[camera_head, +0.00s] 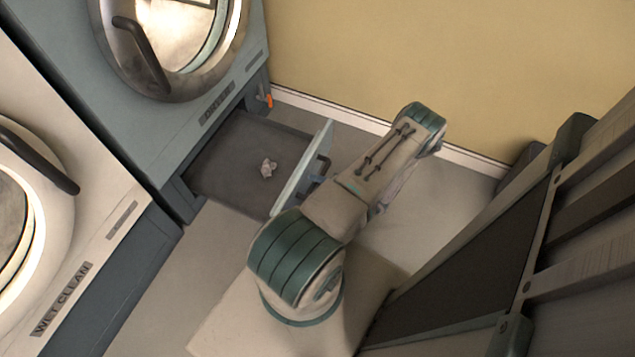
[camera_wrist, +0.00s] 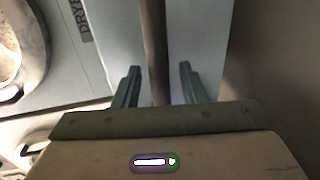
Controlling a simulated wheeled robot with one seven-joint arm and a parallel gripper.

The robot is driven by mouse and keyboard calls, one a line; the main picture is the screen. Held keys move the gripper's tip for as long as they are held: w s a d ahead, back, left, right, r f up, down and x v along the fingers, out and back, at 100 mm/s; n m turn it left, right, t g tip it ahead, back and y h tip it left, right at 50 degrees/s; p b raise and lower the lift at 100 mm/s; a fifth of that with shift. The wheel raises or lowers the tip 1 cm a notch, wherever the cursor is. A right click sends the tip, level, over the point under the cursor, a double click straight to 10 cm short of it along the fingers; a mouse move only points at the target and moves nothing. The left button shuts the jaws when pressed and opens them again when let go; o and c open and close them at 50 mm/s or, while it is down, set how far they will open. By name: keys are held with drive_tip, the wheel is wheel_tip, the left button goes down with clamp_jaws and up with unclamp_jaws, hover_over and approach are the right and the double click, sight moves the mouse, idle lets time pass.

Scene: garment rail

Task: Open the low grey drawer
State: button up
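The low grey drawer (camera_head: 232,160) is pulled well out from under the dryer in the head view, and its dark floor shows. Its pale front panel (camera_head: 300,172) faces my arm. A dark bar handle (camera_head: 323,167) is on that panel, partly hidden by my arm. In the wrist view the handle (camera_wrist: 153,40) runs up the middle as a dark bar. My gripper (camera_wrist: 158,72) has its two fingers apart, one on each side of the bar, with a gap showing on both sides. In the head view my gripper is mostly hidden.
A crumpled pale scrap (camera_head: 268,168) lies in the drawer. The dryer (camera_head: 200,110) stands above it, with a white wet-clean machine (camera_head: 90,230) at left. A yellow wall (camera_head: 400,60) is behind, and a dark slatted structure (camera_head: 500,250) is at right.

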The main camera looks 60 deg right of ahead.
drive_tip(key=p+v, duration=0.2)
drive_tip(key=v, duration=1.1)
drive_tip(key=shift+s, duration=0.2)
drive_tip(key=w+a+r+n+g+y+p, duration=0.25)
drive_tip(key=w+r+n+g+p, duration=0.35)
drive_tip(key=r, duration=0.8)
drive_tip(key=w+a+r+n+g+y+p, duration=0.2)
drive_tip(key=w+a+r+n+p, duration=0.15)
drive_tip(key=w+r+n, duration=0.9)
drive_tip(key=w+a+r+n+g+y+p, duration=0.2)
drive_tip(key=w+r+n+g+p, duration=0.3)
drive_tip(key=r, duration=1.1)
drive_tip(key=s+a+r+n+h+p, duration=0.2)
drive_tip(key=a+r+n+p, duration=0.3)
drive_tip(key=a+r+n, duration=0.4)
drive_tip(key=s+a+r+n+h+p, duration=0.1)
drive_tip(key=a+r+n+h+p, duration=0.3)
drive_tip(key=a+r+n, duration=0.5)
drive_tip(key=s+a+r+n+h+p, duration=0.2)
drive_tip(key=a+r+n+p, duration=0.6)
drive_tip(key=r, duration=1.2)
drive_tip(key=shift+s+a+n+h, duration=0.4)
drive_tip(key=shift+a+n, duration=0.55)
drive_tip(key=shift+n, duration=0.3)
